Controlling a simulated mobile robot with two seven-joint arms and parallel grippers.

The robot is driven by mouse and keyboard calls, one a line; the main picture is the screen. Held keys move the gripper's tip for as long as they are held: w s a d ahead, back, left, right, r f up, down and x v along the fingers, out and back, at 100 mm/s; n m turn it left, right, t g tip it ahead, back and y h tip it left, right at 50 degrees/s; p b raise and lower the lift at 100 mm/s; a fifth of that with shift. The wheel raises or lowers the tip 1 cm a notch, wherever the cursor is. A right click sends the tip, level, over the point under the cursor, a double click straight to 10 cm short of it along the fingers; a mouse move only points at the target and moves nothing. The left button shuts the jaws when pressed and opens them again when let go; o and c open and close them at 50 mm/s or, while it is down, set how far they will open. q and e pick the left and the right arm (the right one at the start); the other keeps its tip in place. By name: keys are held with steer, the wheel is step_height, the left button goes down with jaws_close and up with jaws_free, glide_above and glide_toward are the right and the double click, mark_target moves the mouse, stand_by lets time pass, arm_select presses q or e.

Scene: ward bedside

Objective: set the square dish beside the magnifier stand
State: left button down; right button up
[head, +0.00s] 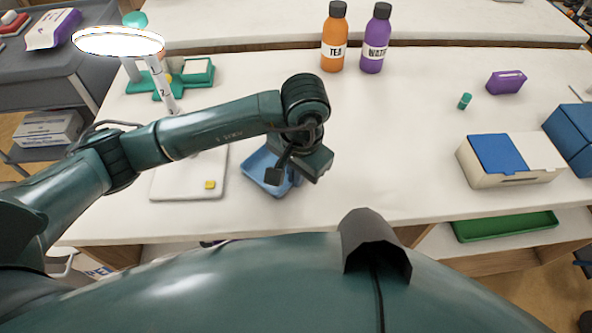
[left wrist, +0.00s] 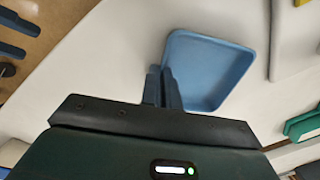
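The square dish (head: 262,172) is blue and shallow, at the table's front, just right of a white slab. It also fills the middle of the left wrist view (left wrist: 212,72). My left gripper (head: 297,176) is at the dish's right side, pointing down. In the left wrist view its two fingers (left wrist: 162,88) are close together at the rim and look shut on it. I cannot tell whether the dish is off the table. The magnifier stand has a glowing ring head (head: 118,41) at the upper left; my arm hides its lower part. My right gripper is not in view.
The white slab (head: 165,184) with a yellow spot lies left of the dish. A green organiser (head: 198,73) stands behind it. Orange (head: 334,40) and purple (head: 375,42) bottles stand at the back. A blue-and-cream box (head: 508,165) is at right. The middle table is clear.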

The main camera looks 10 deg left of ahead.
arm_select(q)
steer(key=shift+f+b, duration=0.25)
steer(key=shift+b, duration=0.1)
steer(key=c, duration=1.6)
jaws_free()
steer(key=shift+r, duration=0.15)
steer(key=shift+c, duration=0.2)
steer(key=shift+r+p, duration=0.2)
steer(key=shift+p, duration=0.15)
step_height(320, 180, up, 7)
steer(key=shift+s+d+r+b, duration=0.15)
steer(key=shift+d+r+b, duration=0.05)
steer(key=shift+d+b, duration=0.15)
